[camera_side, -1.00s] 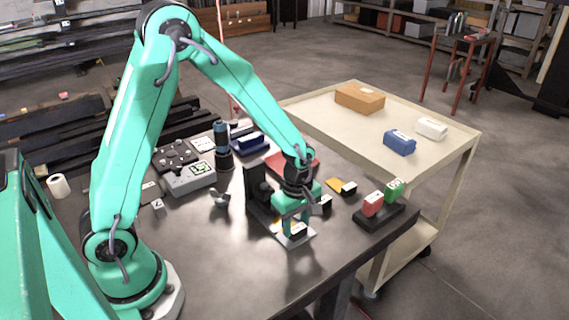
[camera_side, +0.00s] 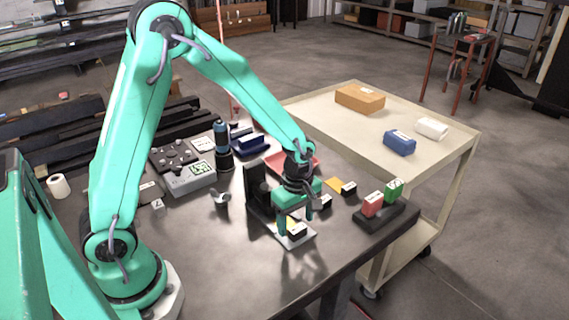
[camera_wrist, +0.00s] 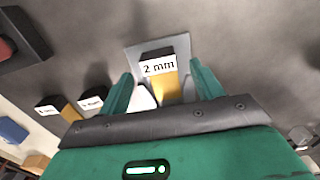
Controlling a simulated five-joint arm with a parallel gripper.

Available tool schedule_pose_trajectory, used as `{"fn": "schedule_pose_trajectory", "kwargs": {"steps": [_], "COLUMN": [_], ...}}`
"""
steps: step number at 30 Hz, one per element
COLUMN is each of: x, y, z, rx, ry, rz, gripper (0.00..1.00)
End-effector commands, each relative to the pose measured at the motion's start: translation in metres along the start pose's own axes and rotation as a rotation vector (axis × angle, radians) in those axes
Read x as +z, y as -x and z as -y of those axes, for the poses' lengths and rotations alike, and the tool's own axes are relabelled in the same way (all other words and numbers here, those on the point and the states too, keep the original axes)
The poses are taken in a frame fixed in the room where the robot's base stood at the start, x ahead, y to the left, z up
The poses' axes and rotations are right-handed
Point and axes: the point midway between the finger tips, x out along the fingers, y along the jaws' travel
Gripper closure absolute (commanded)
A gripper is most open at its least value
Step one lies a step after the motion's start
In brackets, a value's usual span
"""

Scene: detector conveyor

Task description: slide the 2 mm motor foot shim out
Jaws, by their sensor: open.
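The 2 mm shim has a black tab with a white "2 mm" label (camera_wrist: 159,67) and a yellow strip (camera_wrist: 166,91) running back under my gripper. It lies on a pale grey plate (camera_wrist: 182,46) at the foot of a black upright stand (camera_side: 257,190). In the side view the black tab (camera_side: 297,231) shows just in front of the gripper. My gripper (camera_side: 292,217) is open and empty. In the wrist view its two green fingers (camera_wrist: 162,84) stand on either side of the shim, with gaps between. The strip's far end is hidden by the gripper.
Two more black-tabbed shims (camera_wrist: 47,105) and (camera_wrist: 92,98) lie to the left in the wrist view. Red and green blocks (camera_side: 372,203) stand on a black base near the table's right edge. A grey meter box (camera_side: 190,179) is behind left. The front table is clear.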

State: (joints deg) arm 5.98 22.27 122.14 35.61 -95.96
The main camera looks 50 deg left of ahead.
Motion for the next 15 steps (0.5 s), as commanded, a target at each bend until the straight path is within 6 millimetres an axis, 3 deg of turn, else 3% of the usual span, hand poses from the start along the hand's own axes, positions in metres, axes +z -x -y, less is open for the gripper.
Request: {"fn": "schedule_pose_trajectory", "kwargs": {"steps": [15], "x": [0.0], "y": [0.058], "z": [-0.001], "rx": [0.003], "ry": [0.0], "rz": [0.0], "gripper": [0.34]}}
